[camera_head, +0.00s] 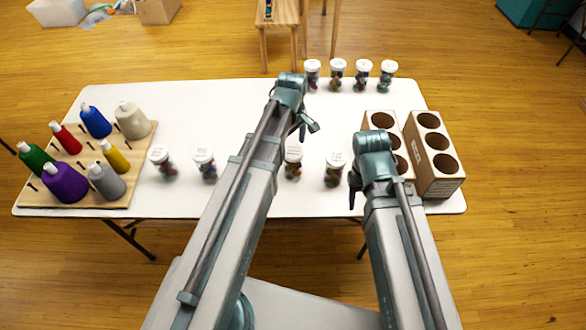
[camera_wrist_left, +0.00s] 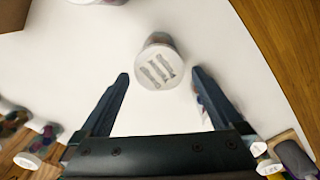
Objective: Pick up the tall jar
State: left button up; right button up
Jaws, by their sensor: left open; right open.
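Several clear jars with white lids and coloured contents stand on the white table; I cannot tell surely which is the tall one. A back row includes a jar (camera_head: 312,76) at its left end. Nearer jars include one (camera_head: 204,166) left of my left arm and one (camera_head: 335,170) between my arms. My left gripper (camera_head: 306,125) is open above the table. In the left wrist view its fingers (camera_wrist_left: 160,76) are apart and empty, with a labelled jar lid (camera_wrist_left: 159,66) just beyond and between the tips. My right gripper (camera_head: 355,190) is open, mostly hidden by its arm.
A wooden peg board (camera_head: 125,190) with coloured thread cones stands at the left. Two cardboard holders (camera_head: 440,186) with round holes stand at the right, partly behind my right arm. The white table (camera_head: 210,105) is bare in its back left and centre. A wooden stool (camera_head: 277,15) stands behind.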

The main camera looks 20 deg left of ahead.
aim_at(292, 151)
pick_arm(q)
jog(key=shift+f+b, duration=1.35)
jog(key=shift+f, duration=0.55)
jog(key=f+b, duration=0.5)
jog(key=shift+d+f, duration=0.15)
jog(key=shift+d, duration=0.1)
jog(key=c, duration=1.3)
jog(key=shift+o, duration=0.2)
jog(key=shift+r, duration=0.2)
